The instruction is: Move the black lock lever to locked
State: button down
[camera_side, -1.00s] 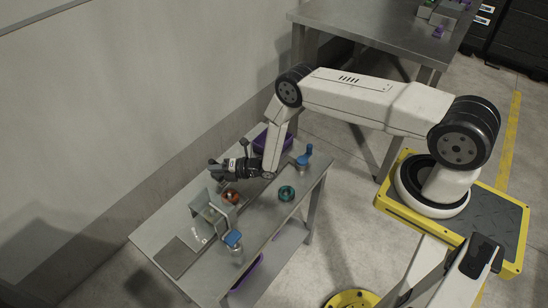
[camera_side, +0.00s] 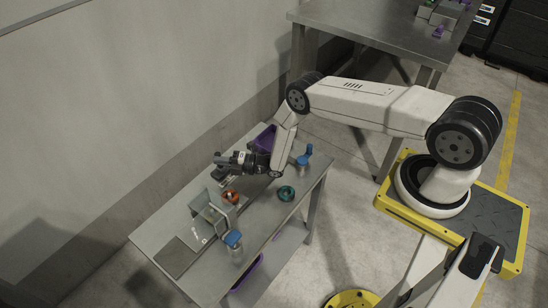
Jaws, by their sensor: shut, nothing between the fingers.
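The small tunnel washer (camera_side: 209,219) stands on the steel table, with pale upright plates and a frame. I cannot make out the black lock lever; it is too small or hidden at this distance. My gripper (camera_side: 221,160) is shut and empty. It points left above the table, behind the washer and the orange ring-shaped part (camera_side: 230,196). Dark shapes below its fingers are too small to tell apart. No contact with the washer shows.
A teal ring (camera_side: 286,194) lies on the steel table (camera_side: 258,214). Blue-topped items stand at the front (camera_side: 233,240) and far right (camera_side: 305,155). A purple bin (camera_side: 265,139) is behind my wrist. The wall runs along the left side.

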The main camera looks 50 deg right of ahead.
jog(key=shift+d+m+t, duration=0.4)
jog(key=shift+d+m, duration=0.05)
jog(key=shift+m, duration=0.25)
jog(key=shift+d+r, duration=0.1)
jog(key=shift+d, duration=0.35)
jog(key=s+r, duration=1.3)
jog(key=s, duration=0.1)
jog(key=shift+d, duration=0.15)
dwell(0.9)
jog(key=shift+w, duration=0.1)
